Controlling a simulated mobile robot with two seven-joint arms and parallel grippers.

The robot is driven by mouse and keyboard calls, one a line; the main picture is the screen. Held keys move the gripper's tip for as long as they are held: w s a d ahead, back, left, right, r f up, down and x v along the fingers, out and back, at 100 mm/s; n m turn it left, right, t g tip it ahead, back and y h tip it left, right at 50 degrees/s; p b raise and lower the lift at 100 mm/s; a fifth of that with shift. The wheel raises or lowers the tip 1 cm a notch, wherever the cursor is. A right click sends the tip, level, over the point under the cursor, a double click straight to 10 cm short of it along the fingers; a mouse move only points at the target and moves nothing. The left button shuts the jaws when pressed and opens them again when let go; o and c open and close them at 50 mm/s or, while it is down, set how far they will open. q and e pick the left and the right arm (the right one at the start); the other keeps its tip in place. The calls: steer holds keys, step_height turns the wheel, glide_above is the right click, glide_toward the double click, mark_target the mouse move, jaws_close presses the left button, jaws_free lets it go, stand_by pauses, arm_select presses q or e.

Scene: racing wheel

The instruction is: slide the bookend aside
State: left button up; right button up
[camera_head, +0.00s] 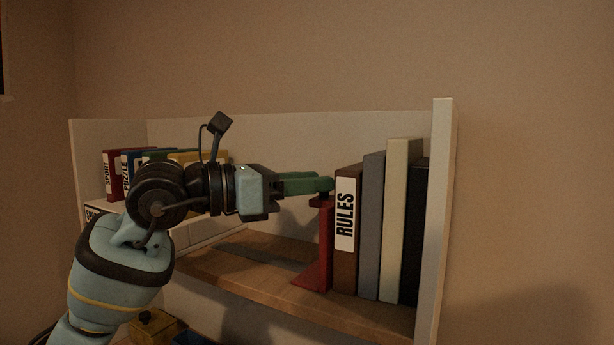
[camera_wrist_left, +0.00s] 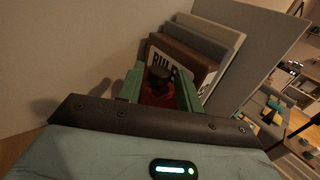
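The red bookend (camera_head: 316,250) stands on the wooden shelf board, against the brown RULES book (camera_head: 346,230). A dark knob (camera_wrist_left: 159,77) tops it; red shows below the knob in the left wrist view. My left gripper (camera_head: 325,184) reaches in from the left at the height of the bookend's top. Its green fingers (camera_wrist_left: 160,85) lie on either side of the knob, with a narrow gap showing beside it, so they look open. Whether a finger touches the knob is hard to tell. My right gripper is in neither view.
Grey (camera_head: 371,225), cream (camera_head: 396,220) and black (camera_head: 415,230) books stand right of the RULES book, before the white side panel (camera_head: 439,220). Several books (camera_head: 115,172) stand at the left. The shelf board (camera_head: 255,270) is bare left of the bookend. A yellow box (camera_head: 155,327) sits below.

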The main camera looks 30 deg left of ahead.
arm_select(q)
steer(key=shift+w+d, duration=0.15)
steer(key=shift+c, duration=0.3)
jaws_close()
steer(key=a+b, duration=0.1)
steer(key=a, duration=1.3)
steer(key=shift+s+b, duration=0.4)
steer(key=shift+f, duration=0.1)
steer(key=shift+o, duration=0.3)
jaws_free()
steer(key=shift+a, duration=0.1)
